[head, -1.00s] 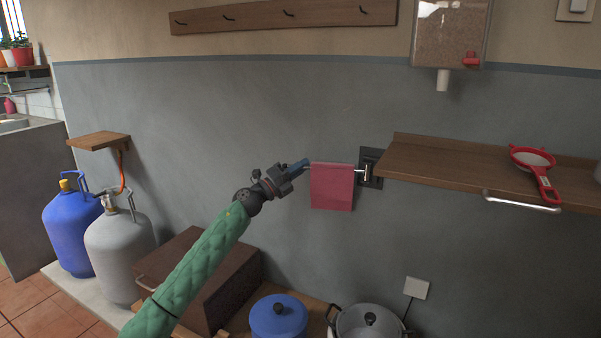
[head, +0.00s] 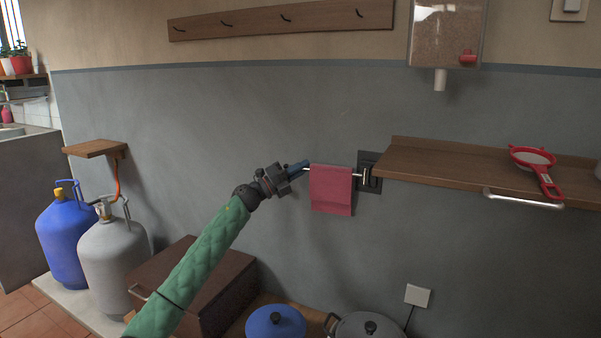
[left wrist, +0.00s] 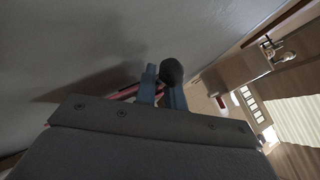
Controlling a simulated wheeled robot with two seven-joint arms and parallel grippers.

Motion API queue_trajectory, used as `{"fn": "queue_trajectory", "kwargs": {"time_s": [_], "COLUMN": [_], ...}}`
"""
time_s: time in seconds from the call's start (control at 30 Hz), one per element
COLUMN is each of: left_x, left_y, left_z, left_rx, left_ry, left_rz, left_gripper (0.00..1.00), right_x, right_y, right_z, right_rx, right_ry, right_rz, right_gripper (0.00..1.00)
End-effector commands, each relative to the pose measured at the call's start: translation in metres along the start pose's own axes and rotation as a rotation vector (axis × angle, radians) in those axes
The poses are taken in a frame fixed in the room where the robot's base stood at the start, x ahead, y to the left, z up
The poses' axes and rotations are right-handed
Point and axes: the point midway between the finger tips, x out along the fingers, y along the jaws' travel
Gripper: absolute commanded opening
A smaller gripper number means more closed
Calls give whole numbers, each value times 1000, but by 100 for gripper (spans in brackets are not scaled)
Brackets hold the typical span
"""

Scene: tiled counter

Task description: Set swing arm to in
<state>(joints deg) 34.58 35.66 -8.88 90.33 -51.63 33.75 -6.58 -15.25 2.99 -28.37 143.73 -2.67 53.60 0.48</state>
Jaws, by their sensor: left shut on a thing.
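The swing arm (head: 357,174) is a thin metal rail that reaches left from a dark wall plate (head: 369,172). A red cloth (head: 331,190) hangs over it. My left gripper (head: 302,165) is at the rail's free left end, shut on it. In the left wrist view the blue fingers (left wrist: 161,88) close around the rail beside a dark round end knob (left wrist: 172,71). A strip of the red cloth (left wrist: 122,93) shows behind the fingers. My right gripper is in neither view.
A wooden shelf (head: 450,174) with a red strainer (head: 532,157) is right of the wall plate. A blue-lidded pot (head: 276,322), a grey-lidded pot (head: 366,328) and a brown box (head: 195,285) are below. The wall left of the cloth is clear.

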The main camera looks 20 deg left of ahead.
Motion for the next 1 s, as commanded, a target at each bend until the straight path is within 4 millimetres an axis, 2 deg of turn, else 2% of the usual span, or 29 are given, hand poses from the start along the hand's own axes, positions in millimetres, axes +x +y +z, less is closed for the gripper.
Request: {"fn": "queue_trajectory", "kwargs": {"time_s": [0.3,0.33,0.43,0.77,1.0], "left_x": [0,0,0,-2,-27], "left_y": [1,1,1,0,0], "left_z": [0,0,0,0,0], "left_rx": [-1,-1,-1,0,0], "left_ry": [0,0,0,0,0], "left_rz": [1,1,1,1,3], "left_gripper": [0,13,32,33,33], "right_x": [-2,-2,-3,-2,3], "right_y": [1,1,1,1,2], "right_z": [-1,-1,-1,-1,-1], "right_rx": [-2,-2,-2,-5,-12], "right_ry": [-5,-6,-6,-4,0], "right_rz": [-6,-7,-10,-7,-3], "right_gripper": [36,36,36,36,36]}}
